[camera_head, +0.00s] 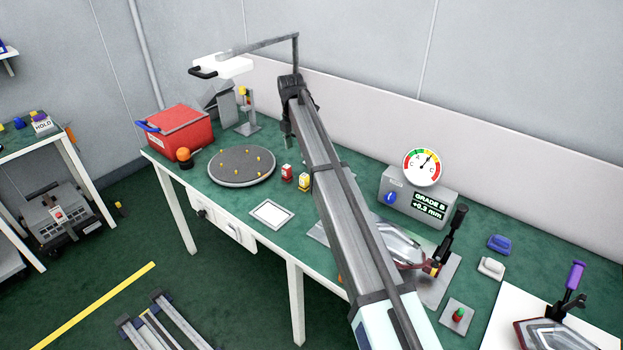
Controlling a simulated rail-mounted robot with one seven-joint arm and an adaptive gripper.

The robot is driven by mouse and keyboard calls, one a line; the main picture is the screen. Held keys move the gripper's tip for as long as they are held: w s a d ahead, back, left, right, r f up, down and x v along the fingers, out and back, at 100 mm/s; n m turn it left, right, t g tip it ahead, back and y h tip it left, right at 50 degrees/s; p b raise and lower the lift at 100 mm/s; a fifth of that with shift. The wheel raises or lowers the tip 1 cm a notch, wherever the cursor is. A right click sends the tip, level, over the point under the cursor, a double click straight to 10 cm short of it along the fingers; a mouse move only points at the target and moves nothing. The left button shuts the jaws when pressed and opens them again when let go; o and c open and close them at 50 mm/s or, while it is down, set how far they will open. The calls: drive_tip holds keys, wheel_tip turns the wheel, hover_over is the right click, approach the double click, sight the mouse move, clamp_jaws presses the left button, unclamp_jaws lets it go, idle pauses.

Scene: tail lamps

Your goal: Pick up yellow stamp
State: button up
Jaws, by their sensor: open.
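My gripper (287,143) hangs at the far end of my arm, above and behind the two stamps in the picture. It is apart from the yellow stamp, and nothing shows between its fingers. The fingers are small and partly hidden by my arm.
A round grey turntable (241,168) with small yellow pegs lies left of the stamps. A white framed pad (271,214) lies in front. A red box (178,130) and an orange dome (184,155) stand farther left. A gauge (422,167) stands right of my arm.

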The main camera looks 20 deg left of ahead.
drive_tip(key=w+d+r+n, duration=0.1)
drive_tip(key=d+r, duration=0.1)
drive_tip(key=p, duration=0.3)
approach(304, 182)
drive_tip(key=shift+g, duration=0.4)
drive_tip(key=w+f, duration=0.1)
drive_tip(key=f, duration=0.3)
drive_tip(key=w+f, duration=0.1)
drive_tip(key=f, duration=0.1)
drive_tip(key=shift+w+a+f, duration=0.15)
drive_tip(key=shift+w, duration=0.15)
drive_tip(key=shift+s+f+p, duration=0.15)
drive_tip(key=shift+f+p, duration=0.9)
drive_tip(key=shift+f, duration=1.65)
clamp_jaws()
